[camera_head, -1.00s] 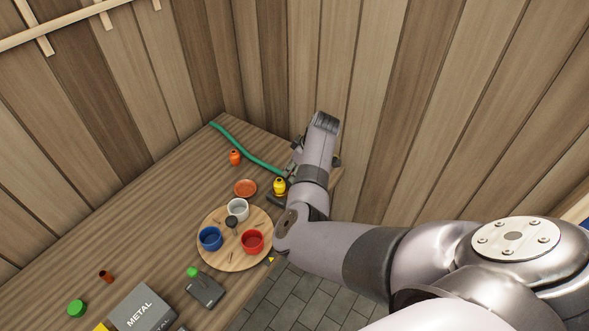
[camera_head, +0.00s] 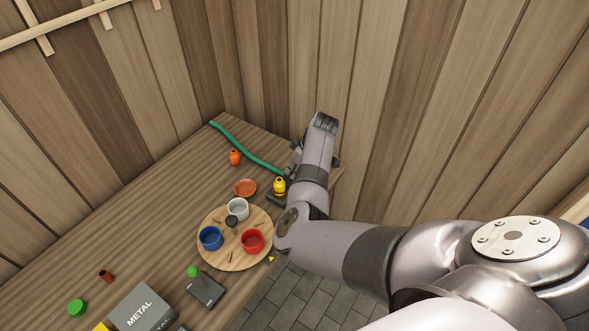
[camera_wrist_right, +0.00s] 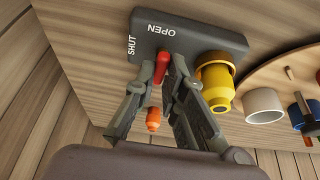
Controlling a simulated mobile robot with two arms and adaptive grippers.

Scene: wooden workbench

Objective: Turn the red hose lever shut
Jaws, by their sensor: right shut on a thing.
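The red lever (camera_wrist_right: 162,66) shows in the right wrist view on a dark grey valve block (camera_wrist_right: 200,38). The block is marked SHUT at its left and OPEN along its top in this view. My right gripper (camera_wrist_right: 165,72) has its fingertips on both sides of the lever and is shut on it. In the head view the right gripper (camera_head: 293,169) is by the end of the green hose (camera_head: 247,152), and my wrist hides the lever. A bit of the dark block (camera_head: 276,201) shows there. My left gripper is in neither view.
A yellow vase (camera_wrist_right: 215,80) stands close beside the gripper. An orange vase (camera_head: 235,157) and an orange saucer (camera_head: 245,188) are near the hose. A round wooden board (camera_head: 225,259) bears several cups. Plank walls (camera_head: 340,70) rise close behind my wrist.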

